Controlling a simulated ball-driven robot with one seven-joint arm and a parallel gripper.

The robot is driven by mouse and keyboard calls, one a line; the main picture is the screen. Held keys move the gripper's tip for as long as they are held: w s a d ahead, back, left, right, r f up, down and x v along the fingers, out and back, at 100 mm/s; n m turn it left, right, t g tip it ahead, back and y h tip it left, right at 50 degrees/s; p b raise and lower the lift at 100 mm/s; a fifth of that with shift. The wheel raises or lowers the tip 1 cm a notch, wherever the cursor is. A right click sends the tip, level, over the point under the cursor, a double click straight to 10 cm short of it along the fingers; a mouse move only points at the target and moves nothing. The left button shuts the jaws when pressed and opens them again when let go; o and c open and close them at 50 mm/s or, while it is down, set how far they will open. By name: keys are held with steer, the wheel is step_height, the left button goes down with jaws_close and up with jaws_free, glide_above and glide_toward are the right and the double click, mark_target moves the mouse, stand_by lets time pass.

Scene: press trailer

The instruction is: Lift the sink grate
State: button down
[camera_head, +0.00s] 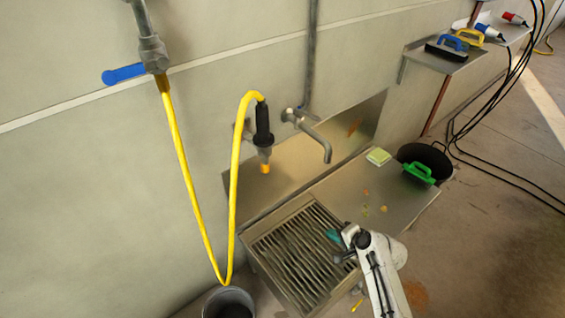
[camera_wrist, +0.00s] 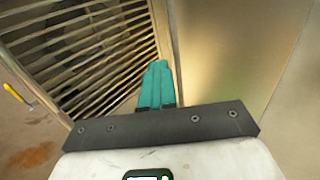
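The sink grate (camera_head: 296,254), a panel of parallel metal slats, lies flat over the basin at the left end of the steel sink unit. It also fills the upper left of the wrist view (camera_wrist: 95,48). My gripper (camera_head: 333,236) is at the grate's right side, beside the steel worktop. In the wrist view, its teal fingers (camera_wrist: 157,72) lie side by side with no clear gap, overlapping the grate's right edge in the picture. Nothing is visible between them. I cannot tell whether the fingertips touch the grate.
A tap (camera_head: 318,137) and a yellow hose (camera_head: 235,180) hang above the sink. A bucket (camera_head: 229,302) stands at the sink's lower left. Open floor lies to the right.

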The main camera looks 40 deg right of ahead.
steer(key=w+r+b, duration=0.1)
steer(key=w+r, duration=0.2)
steer(key=w, duration=0.5)
steer(key=w+r+b, duration=0.1)
steer(key=w+r, duration=0.3)
steer(key=w, duration=0.5)
steer(key=w+r+b, duration=0.1)
steer(key=w+r, duration=0.2)
steer(key=w, duration=0.6)
steer(key=shift+a+r, duration=0.3)
steer(key=shift+a, duration=0.15)
stand_by(0.4)
steer(key=c, duration=1.8)
jaws_free()
steer(key=shift+c, duration=0.2)
steer(key=o, duration=0.8)
steer(key=shift+o, duration=0.2)
steer(key=shift+r, duration=0.1)
